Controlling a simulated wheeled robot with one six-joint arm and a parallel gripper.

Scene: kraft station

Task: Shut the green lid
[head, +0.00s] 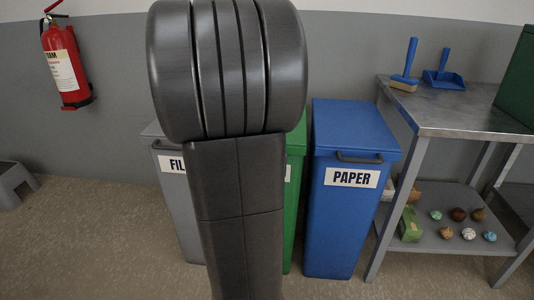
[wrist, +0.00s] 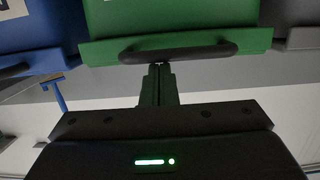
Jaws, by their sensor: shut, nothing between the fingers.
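The green bin (head: 293,200) stands between the grey and blue bins in the head view, mostly hidden behind my arm. The wrist view appears upside down. In it the green lid's rim (wrist: 222,42) crosses the top, with a dark bar handle (wrist: 190,51) along it. My gripper (wrist: 160,68) is shut and empty, its fingertips at or very close to the handle. I cannot tell whether they touch it. I cannot tell from these views how far open the lid stands.
A blue PAPER bin (head: 345,205) is on the right and a grey bin (head: 180,215) on the left, both close to the green one. A metal table (head: 455,118) with a brush (head: 407,65) and dustpan (head: 444,72) stands further right. A fire extinguisher (head: 65,65) hangs on the wall.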

